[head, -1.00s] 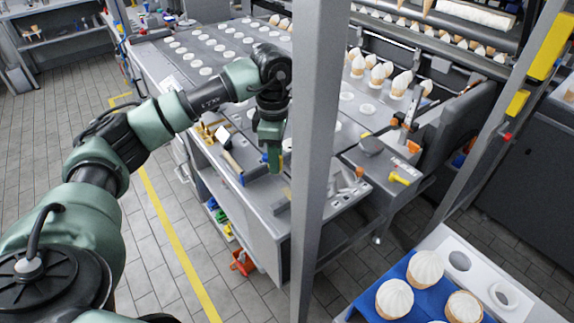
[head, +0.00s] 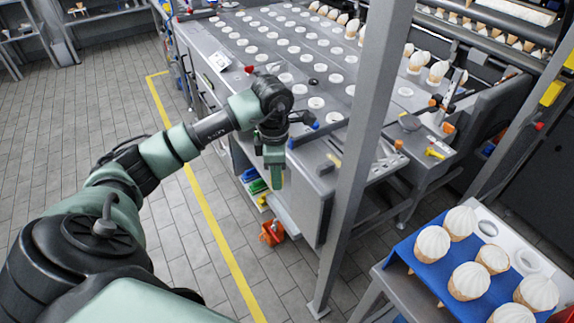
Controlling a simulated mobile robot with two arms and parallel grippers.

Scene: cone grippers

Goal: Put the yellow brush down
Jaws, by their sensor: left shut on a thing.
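My left gripper (head: 275,178) points down in front of the near edge of the grey machine table (head: 318,182). Its green fingers are shut, and a thin yellowish sliver shows at their tips. This fits the yellow brush, but the fingers hide nearly all of it and its shape cannot be made out. My right gripper is out of view.
A grey post (head: 362,150) stands just right of the gripper. Small tools and a yellow item (head: 435,153) lie on the table's right part. A blue tray (head: 430,272) holds several cones.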

